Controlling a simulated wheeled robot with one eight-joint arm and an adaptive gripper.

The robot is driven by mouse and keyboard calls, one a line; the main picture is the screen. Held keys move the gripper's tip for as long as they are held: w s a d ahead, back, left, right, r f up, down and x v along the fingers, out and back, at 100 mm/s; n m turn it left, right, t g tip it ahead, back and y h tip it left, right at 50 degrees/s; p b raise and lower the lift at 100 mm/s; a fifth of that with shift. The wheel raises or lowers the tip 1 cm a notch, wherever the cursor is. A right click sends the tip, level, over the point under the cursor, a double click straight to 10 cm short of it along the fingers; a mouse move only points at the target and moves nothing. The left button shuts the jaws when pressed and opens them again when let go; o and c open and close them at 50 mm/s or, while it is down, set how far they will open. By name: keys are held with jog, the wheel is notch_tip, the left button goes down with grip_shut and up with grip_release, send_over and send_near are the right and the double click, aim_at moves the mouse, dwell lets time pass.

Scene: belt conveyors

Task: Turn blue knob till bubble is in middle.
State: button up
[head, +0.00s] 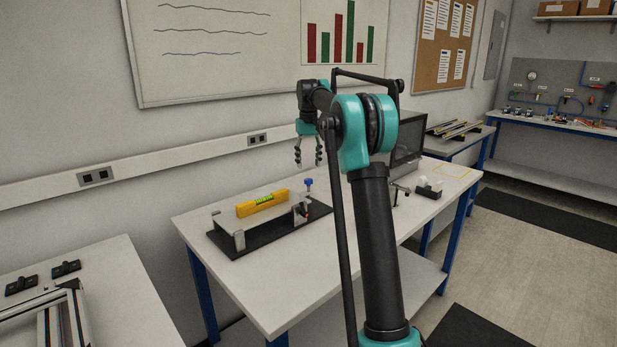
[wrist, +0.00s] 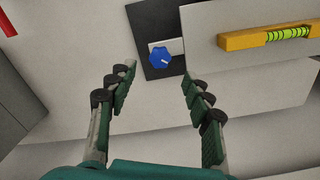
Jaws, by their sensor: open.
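The blue knob (head: 308,183) stands at the right end of a small fixture on the table in the head view. In the wrist view the blue knob (wrist: 160,57) shows from above, between and beyond my fingertips. A yellow spirit level (head: 262,203) with a green vial lies on the fixture's light plate; it also shows in the wrist view (wrist: 270,38). The bubble is too small to place. My gripper (head: 308,162) is open and empty, pointing down above the knob, apart from it. In the wrist view my gripper (wrist: 158,75) has its fingers spread.
The fixture's black base (head: 240,246) rests on the white table (head: 285,290). A small clamp (head: 300,212) stands below the knob. A dark screen (head: 408,145) and a tape dispenser (head: 428,187) stand to the right. The table's front is clear.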

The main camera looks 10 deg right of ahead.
aim_at(308, 180)
jog(key=shift+f, duration=3.15)
jog(key=c, duration=1.1)
jog(key=shift+c, duration=0.3)
